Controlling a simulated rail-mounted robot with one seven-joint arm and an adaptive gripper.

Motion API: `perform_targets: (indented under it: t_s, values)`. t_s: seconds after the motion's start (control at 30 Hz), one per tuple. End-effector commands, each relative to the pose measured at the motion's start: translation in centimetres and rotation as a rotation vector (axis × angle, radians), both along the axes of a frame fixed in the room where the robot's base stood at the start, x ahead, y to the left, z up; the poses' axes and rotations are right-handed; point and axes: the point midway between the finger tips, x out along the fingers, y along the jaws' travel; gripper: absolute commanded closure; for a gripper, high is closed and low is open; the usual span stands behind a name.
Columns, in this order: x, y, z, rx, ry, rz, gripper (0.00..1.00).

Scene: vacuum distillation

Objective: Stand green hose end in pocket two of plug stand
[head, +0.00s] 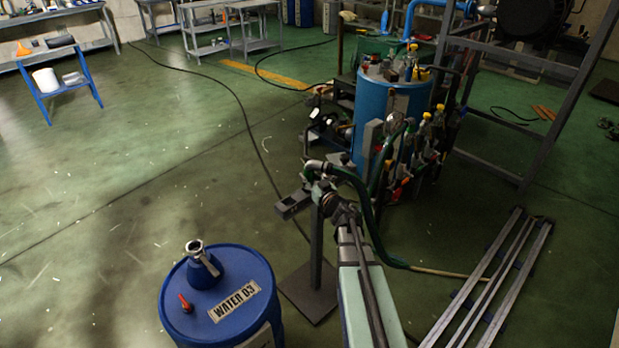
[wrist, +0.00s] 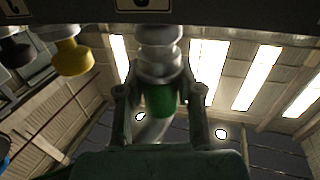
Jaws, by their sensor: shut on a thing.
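My gripper (wrist: 160,98) is shut on the green hose end (wrist: 163,100), which shows between the two fingers in the wrist view. A ribbed grey metal fitting (wrist: 160,55) on it reaches the edge of a dark labelled bar (wrist: 220,14). I cannot tell whether it touches the bar or sits in it; the label is cut off. In the head view my gripper (head: 326,188) is at the top of a dark post stand (head: 318,240), probably the plug stand. The green hose (head: 368,205) arches right and drops towards the floor. The pockets are not clear there.
A yellow plug (wrist: 72,57) and a black one (wrist: 14,50) show left of the fitting. A blue WATER 03 drum (head: 215,290) stands close at front left. A blue tank (head: 385,110) with bottles stands behind. Rails (head: 490,280) lie at right. The floor at left is open.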

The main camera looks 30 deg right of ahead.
Motion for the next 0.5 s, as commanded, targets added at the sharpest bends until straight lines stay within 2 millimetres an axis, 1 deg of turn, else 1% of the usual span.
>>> perform_targets:
  t_s: [0.5]
  values:
    - [0.0, 0.0, -1.2, 0.002, -0.001, 0.0, 1.0]
